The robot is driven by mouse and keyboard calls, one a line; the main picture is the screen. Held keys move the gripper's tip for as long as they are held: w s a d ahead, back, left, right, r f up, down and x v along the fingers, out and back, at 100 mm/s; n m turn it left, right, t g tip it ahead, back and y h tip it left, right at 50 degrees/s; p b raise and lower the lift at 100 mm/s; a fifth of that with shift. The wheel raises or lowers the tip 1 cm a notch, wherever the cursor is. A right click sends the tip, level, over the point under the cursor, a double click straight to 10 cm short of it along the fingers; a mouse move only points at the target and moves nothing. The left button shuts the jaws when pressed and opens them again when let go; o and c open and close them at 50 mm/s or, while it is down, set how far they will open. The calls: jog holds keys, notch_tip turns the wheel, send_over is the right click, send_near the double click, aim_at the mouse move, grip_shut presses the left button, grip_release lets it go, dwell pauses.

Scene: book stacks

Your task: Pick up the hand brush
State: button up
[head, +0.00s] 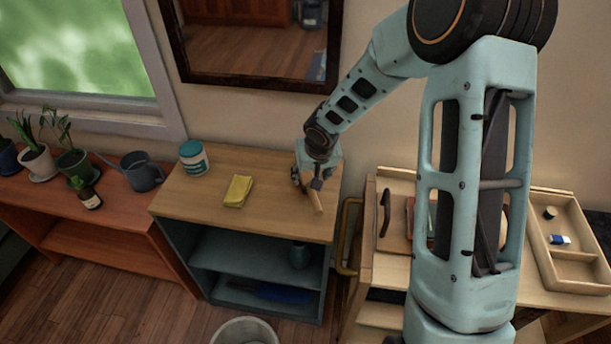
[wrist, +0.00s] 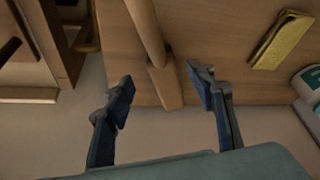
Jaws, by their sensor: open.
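A slim wooden piece, which looks like the hand brush (head: 316,204), lies at the right end of the wooden cabinet top (head: 265,217). In the wrist view the hand brush (wrist: 147,32) shows as a long pale handle with a wider block at its lower end; I cannot make out bristles. My gripper (head: 306,186) is just over it, pointing down. In the wrist view my gripper (wrist: 165,93) is open, with one finger on each side of the block and visible gaps between. Nothing is held. Part of the brush is hidden behind my gripper in the head view.
A yellow cloth (head: 238,191) and a white-and-teal tub (head: 193,158) stand left on the cabinet top. Left is a red-brown bench with a watering can (head: 143,172) and plants. Right is a wooden cart with a tray (head: 566,236). A wall mirror (head: 255,45) hangs behind.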

aim_at(308, 179)
jog(key=shift+w+x, duration=0.2)
jog(key=shift+x, duration=2.45)
jog(key=shift+a+r, duration=0.1)
jog(key=shift+a, duration=0.05)
grip_shut()
jog(key=shift+r, duration=0.1)
